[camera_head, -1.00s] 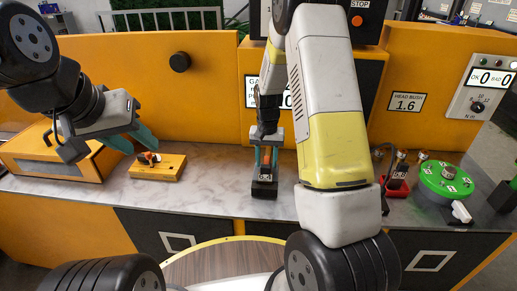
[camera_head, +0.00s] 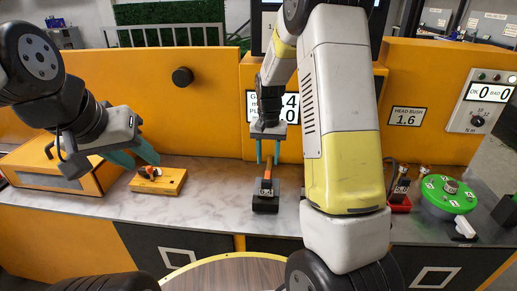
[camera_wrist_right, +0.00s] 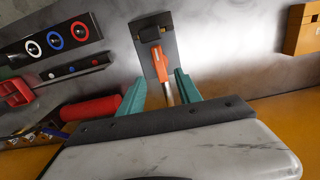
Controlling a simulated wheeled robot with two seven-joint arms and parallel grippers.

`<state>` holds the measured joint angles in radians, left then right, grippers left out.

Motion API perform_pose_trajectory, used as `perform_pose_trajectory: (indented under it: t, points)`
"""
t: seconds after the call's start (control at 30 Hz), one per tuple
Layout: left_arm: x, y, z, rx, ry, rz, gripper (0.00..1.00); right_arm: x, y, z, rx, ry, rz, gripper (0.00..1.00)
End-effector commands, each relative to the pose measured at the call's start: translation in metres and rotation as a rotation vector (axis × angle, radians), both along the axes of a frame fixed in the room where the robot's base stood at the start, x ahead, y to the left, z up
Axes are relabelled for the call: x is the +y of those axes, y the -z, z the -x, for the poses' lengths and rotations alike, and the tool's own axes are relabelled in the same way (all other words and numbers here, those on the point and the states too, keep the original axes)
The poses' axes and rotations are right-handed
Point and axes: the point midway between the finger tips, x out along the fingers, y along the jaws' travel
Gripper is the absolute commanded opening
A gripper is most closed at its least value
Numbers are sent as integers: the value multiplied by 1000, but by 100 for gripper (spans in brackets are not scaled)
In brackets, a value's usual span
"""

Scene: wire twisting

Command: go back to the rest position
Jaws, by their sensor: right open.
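My right gripper (camera_head: 268,152) is open and empty in the head view, above a dark stand (camera_head: 265,206) on the bench. An orange-handled tool (camera_head: 267,184) stands in that stand, below the fingertips. In the right wrist view the teal fingers of my right gripper (camera_wrist_right: 160,92) are spread apart, with the orange tool (camera_wrist_right: 160,68) and the dark stand (camera_wrist_right: 150,32) beyond them. My left gripper (camera_head: 134,158) has its teal fingers apart at the left, beside and above a small yellow block (camera_head: 158,183) with an orange and white piece on it.
A green round turntable (camera_head: 447,195) and a red tray (camera_head: 399,203) with dark, orange-topped parts are on the right of the bench. A yellow box (camera_head: 70,175) is at the left. The orange back panel (camera_head: 215,120) stands close behind the grippers. Grey bench top is clear between objects.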

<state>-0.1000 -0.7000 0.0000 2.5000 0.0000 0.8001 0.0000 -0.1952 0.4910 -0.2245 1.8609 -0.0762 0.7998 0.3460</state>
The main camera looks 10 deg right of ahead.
Motion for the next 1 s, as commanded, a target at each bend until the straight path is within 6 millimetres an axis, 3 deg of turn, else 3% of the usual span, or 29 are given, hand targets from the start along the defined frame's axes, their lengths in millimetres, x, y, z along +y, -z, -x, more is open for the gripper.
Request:
perform_pose_trajectory:
  t: [0.13,0.27,0.4,0.6,0.8,1.0]
  points:
    - [0,0,0,0,0,0,36,0,-15,6,-21,-8,-14,41]
    - [0,0,0,0,0,0,36,2,-56,25,-81,-36,-52,41]
    - [0,0,0,0,0,0,36,6,-108,60,-173,-87,-97,41]
    - [0,0,0,0,0,0,36,11,-164,121,-308,-171,-132,41]
    - [0,0,0,0,0,0,36,16,-197,185,-444,-258,-133,41]
    - [0,0,0,0,0,0,36,19,-206,230,-540,-321,-111,41]
